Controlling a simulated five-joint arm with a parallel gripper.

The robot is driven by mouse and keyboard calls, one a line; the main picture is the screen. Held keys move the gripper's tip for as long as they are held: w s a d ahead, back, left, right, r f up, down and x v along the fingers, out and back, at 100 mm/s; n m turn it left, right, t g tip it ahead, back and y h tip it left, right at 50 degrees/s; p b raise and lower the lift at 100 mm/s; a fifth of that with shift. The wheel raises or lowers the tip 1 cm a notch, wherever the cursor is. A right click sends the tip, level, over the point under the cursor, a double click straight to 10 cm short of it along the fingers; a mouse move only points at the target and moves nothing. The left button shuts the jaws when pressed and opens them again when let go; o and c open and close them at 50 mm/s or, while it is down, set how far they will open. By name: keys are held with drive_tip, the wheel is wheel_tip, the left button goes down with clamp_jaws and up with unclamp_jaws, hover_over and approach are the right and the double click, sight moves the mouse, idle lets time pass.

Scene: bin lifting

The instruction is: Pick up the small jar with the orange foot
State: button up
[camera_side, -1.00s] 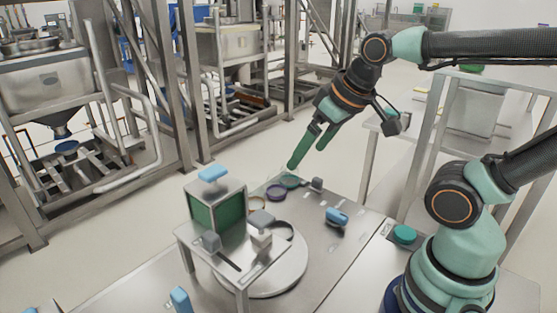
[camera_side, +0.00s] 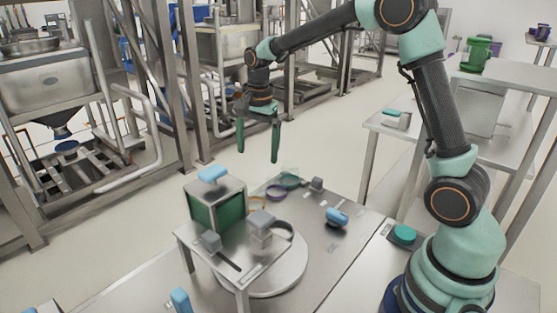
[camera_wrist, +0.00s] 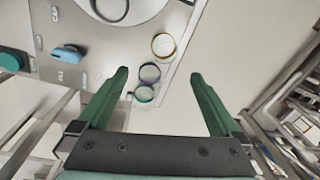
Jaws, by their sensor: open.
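The small jar with the orange foot (camera_wrist: 163,46) is a clear jar with an orange ring at its base; the wrist view shows it from above, beyond my fingertips. In the side view its orange ring (camera_side: 257,203) shows beside the green-sided box. A jar with a purple ring (camera_wrist: 150,72) and one with a teal ring (camera_wrist: 144,94) stand in a row with it near the table's edge. My gripper (camera_side: 257,155) is open and empty, pointing down above the table. In the wrist view its fingers (camera_wrist: 159,75) are spread to either side of the purple-ringed jar in the picture.
A green-sided box (camera_side: 216,209) with a blue piece on top stands left of the jars. A small raised stand with grey blocks (camera_side: 211,241) is in front, by a round plate (camera_side: 285,278). A blue object (camera_side: 337,217) lies to the right.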

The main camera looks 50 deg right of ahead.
sight(256, 186)
drive_tip(key=f, duration=0.1)
drive_tip(key=w+f+m, duration=0.2)
drive_tip(key=shift+d+f+g, duration=0.4)
drive_tip(key=shift+f+m, duration=0.3)
drive_tip(key=shift+f, duration=0.05)
wheel_tip(256, 186, down, 6)
drive_tip(key=shift+w+a+f, duration=0.1)
drive_tip(key=shift+f, duration=1.3)
drive_tip(key=shift+w+a+f, duration=0.1)
drive_tip(key=shift+f, duration=1.3)
drive_tip(key=c, duration=1.4)
drive_tip(key=shift+r, duration=0.1)
